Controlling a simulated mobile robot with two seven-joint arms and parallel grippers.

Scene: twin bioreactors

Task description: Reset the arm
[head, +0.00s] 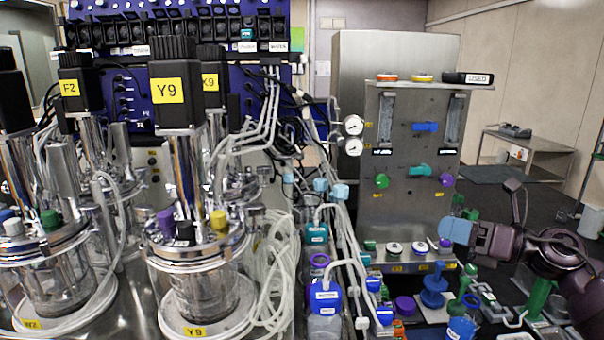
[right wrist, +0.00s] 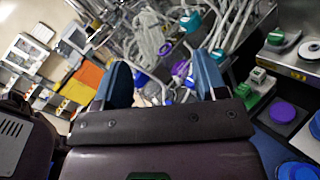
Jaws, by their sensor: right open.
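My right arm (head: 555,250) comes in from the right in the head view. Its gripper (head: 458,230) is in front of the lower right of the steel control panel, above the small coloured parts on the bench. In the right wrist view the two blue fingers of this gripper (right wrist: 163,85) stand apart with nothing held between them. Tubing and bottles show beyond the fingers. My left gripper is in neither view.
Glass bioreactor vessels (head: 195,285) with steel tops stand at left. The steel panel (head: 402,205) carries gauges and knobs. Blue-capped bottles (head: 325,298) and a blue part (head: 433,290) crowd the bench below my right gripper.

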